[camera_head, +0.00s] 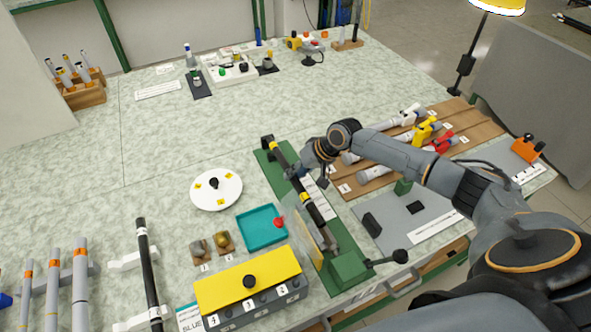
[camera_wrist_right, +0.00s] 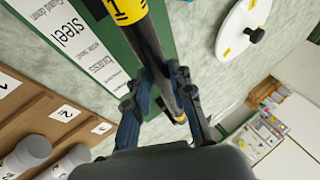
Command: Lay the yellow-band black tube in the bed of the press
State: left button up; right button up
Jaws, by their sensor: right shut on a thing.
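The black tube (camera_head: 286,163) with yellow bands lies lengthwise along the long green press (camera_head: 263,160). It also shows in the wrist view (camera_wrist_right: 148,42), with a yellow band marked 1 near the top edge. The gripper hides part of the tube. My left gripper is not in view.
A clear guard (camera_head: 304,238) and a lever knob (camera_head: 400,256) are at the press's near end. A teal tray (camera_head: 262,228) and yellow-topped box (camera_head: 248,279) stand left of it. Another black rod (camera_head: 147,262) rests on white supports. Grey tubes lie on a brown rack (camera_head: 345,187) at right.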

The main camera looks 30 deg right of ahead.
jog(key=shift+f, duration=0.3)
jog(key=shift+f+b, duration=0.35)
jog(key=shift+f, duration=0.35)
jog(key=o, duration=0.9)
jog(key=shift+o, duration=0.2)
jog(key=v, duration=1.2)
